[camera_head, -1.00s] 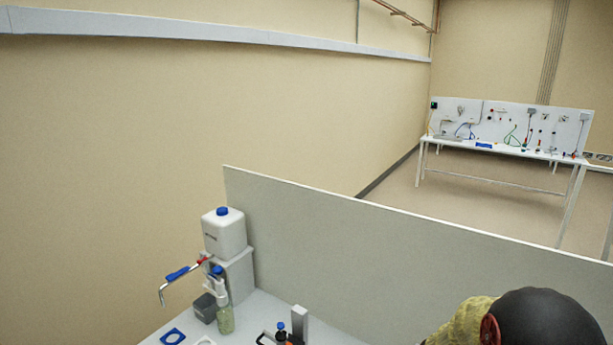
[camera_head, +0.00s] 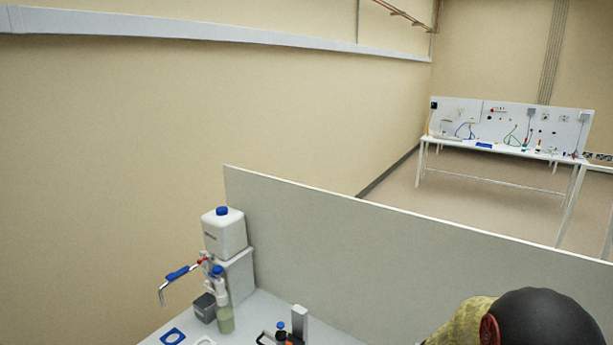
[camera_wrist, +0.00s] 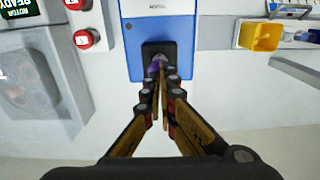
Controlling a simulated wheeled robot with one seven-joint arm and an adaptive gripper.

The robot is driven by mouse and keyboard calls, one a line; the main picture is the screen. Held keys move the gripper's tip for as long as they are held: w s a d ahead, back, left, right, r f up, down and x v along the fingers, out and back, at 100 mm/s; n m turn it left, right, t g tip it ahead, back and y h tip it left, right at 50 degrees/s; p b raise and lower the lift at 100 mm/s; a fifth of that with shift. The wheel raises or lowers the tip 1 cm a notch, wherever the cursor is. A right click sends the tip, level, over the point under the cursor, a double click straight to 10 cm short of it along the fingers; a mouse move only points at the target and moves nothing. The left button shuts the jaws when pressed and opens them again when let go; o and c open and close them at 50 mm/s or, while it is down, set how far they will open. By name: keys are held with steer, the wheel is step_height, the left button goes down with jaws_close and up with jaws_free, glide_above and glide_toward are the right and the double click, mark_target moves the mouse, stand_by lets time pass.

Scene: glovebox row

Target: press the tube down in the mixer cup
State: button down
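The mixer (camera_wrist: 182,32) is a blue block with a white top panel, at the upper middle of the wrist view. Its black cup (camera_wrist: 173,47) is at the front edge. A purple part of the tube (camera_wrist: 153,69) shows at the cup, in line with my fingertips; most of the tube is hidden. My gripper (camera_wrist: 160,76) points at the cup, with its fingers close together around the tube and only a narrow gap between them. How deep the tube sits cannot be seen. The head view shows neither the mixer nor my gripper clearly.
A grey machine with a "rotor ready" display (camera_wrist: 18,20) and red buttons (camera_wrist: 83,39) stands left of the mixer. A yellow bin (camera_wrist: 261,37) is at right. In the head view, a bottle dispenser (camera_head: 224,233) stands against a grey partition (camera_head: 400,265).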

steer(key=shift+f+b, duration=1)
steer(key=shift+f, duration=0.35)
stand_by(0.3)
steer(key=shift+s+f, duration=0.1)
steer(key=shift+f, duration=0.05)
stand_by(3.3)
stand_by(0.7)
steer(key=shift+r+p, duration=2.65)
steer(key=shift+r, duration=1.75)
